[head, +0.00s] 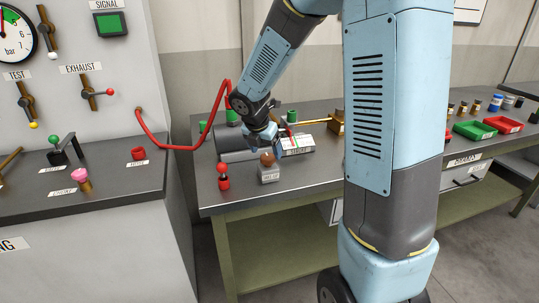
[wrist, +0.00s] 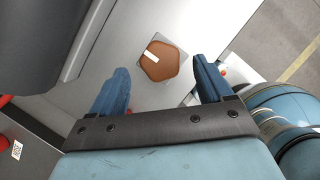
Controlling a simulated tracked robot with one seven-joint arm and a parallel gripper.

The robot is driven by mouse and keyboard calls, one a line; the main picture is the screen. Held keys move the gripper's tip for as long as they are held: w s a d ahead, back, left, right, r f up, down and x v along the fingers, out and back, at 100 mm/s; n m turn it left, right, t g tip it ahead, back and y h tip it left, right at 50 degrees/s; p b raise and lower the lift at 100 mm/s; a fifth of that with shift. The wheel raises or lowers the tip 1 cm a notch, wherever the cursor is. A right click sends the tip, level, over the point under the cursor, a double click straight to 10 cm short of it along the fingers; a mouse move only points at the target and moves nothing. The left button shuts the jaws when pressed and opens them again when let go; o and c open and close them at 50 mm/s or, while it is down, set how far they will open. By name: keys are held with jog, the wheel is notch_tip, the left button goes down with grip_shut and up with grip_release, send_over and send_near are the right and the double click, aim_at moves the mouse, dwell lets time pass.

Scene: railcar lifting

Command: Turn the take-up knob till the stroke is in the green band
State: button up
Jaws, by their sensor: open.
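The take-up knob (head: 267,159) is a brown knob on a small grey block (head: 269,175) near the bench's front edge. In the wrist view the knob (wrist: 160,65) looks roughly five-sided, with a white mark on its top. My gripper (head: 268,148) is just above the knob, pointing down. In the wrist view its two blue fingers stand open, one on each side of the knob, with gaps between. A box with a stroke label (head: 299,145) lies right behind the knob; its pointer and green band are too small to read.
A red bottle-like object (head: 223,178) stands left of the knob block. A grey cylinder (head: 235,140) lies behind it, with a red hose (head: 180,147) running to the left panel. Red and green trays (head: 472,130) sit at the right.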

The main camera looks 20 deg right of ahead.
aim_at(268, 156)
jog(key=shift+x, duration=1.55)
jog(key=shift+c, duration=0.4)
